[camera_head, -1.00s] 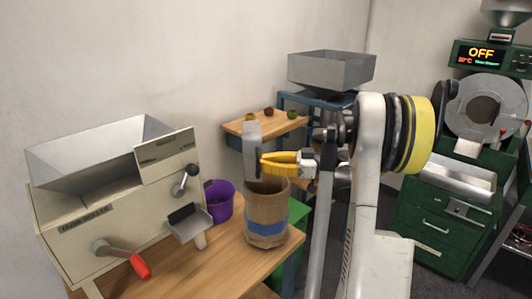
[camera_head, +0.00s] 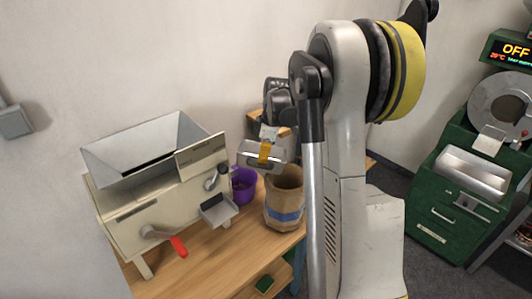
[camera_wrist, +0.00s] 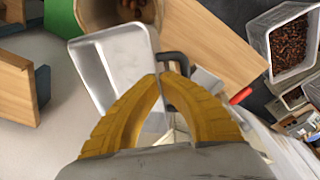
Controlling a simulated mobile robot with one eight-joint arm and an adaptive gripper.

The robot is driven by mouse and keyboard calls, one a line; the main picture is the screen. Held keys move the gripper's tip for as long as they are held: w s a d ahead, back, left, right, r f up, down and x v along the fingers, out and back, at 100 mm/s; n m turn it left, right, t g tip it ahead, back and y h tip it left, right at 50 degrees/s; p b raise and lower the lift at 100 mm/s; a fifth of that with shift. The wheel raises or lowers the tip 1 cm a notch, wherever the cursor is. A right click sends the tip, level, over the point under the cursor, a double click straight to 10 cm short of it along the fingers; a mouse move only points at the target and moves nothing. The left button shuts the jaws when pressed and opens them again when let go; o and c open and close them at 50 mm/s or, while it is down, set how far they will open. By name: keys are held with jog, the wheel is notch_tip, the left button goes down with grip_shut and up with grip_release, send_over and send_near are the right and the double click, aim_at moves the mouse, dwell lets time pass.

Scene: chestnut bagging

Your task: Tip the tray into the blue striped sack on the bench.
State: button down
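The blue striped sack (camera_head: 284,207) stands open and upright on the wooden bench (camera_head: 200,258). My gripper (camera_head: 264,152) has yellow fingers and is shut on the metal tray (camera_head: 248,159) at its rim. The tray is tilted in the air, just above and left of the sack's mouth. In the wrist view, the yellow fingertips (camera_wrist: 160,78) meet at the tray's edge. The visible face of the tray (camera_wrist: 118,62) is bare, with no chestnuts on it. The sack (camera_wrist: 98,14) is cut off at the top of this view, with dark brown pieces inside.
A cream hopper machine (camera_head: 150,205) with a red-handled crank stands left on the bench. A purple bucket (camera_head: 244,187) sits between it and the sack. A green roasting machine (camera_head: 440,205) stands at right. A grey bin of chestnuts (camera_wrist: 290,45) shows in the wrist view.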

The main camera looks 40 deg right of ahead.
jog(key=shift+w+a+r+g+h, duration=0.1)
jog(key=shift+w+g+h, duration=0.05)
jog(key=shift+g+h, duration=0.45)
jog(key=shift+r, duration=0.15)
jog(key=s+a+r+p, duration=0.2)
jog(key=s+r+p, duration=0.2)
jog(key=s+r, duration=0.1)
jog(key=shift+s+r+p, duration=0.3)
jog(key=shift+s+r, duration=0.05)
jog(key=shift+r, duration=0.5)
jog(key=shift+a, duration=0.1)
